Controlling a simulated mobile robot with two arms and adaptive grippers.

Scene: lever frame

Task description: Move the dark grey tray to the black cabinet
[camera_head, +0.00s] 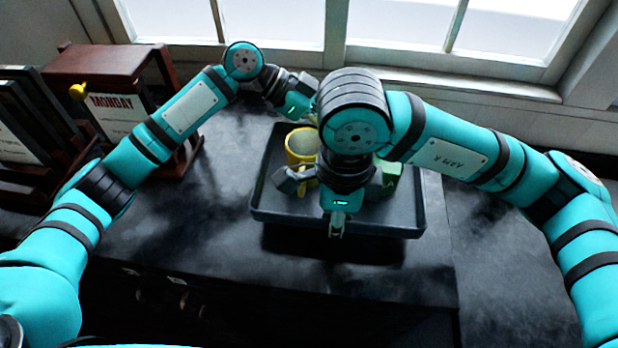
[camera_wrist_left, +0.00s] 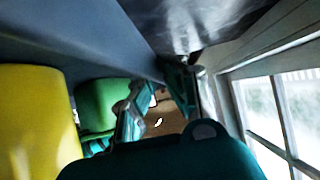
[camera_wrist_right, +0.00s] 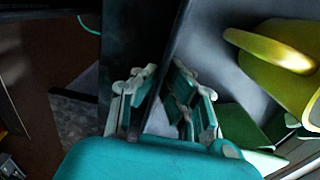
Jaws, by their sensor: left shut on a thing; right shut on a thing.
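The dark grey tray (camera_head: 395,226) is near the middle of the head view, over a dark top, with a dark shadow below its near edge. A yellow mug (camera_head: 299,146) and a green object (camera_head: 391,172) are in it. My left gripper (camera_head: 301,112) is shut on the tray's far wall; its fingers (camera_wrist_left: 160,95) and that wall (camera_wrist_left: 70,30) show in the left wrist view. My right gripper (camera_head: 337,226) is shut on the near wall; its fingers (camera_wrist_right: 160,105) straddle the wall in the right wrist view. My right arm hides part of the tray's inside.
A black cabinet front with small handles (camera_head: 178,282) lies below the dark top. A reddish-brown stand with a MONDAY sheet (camera_head: 118,112) and dark upright holders (camera_head: 35,120) stand at the left. A window (camera_head: 395,30) is behind. The dark surface (camera_head: 505,250) at the right is clear.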

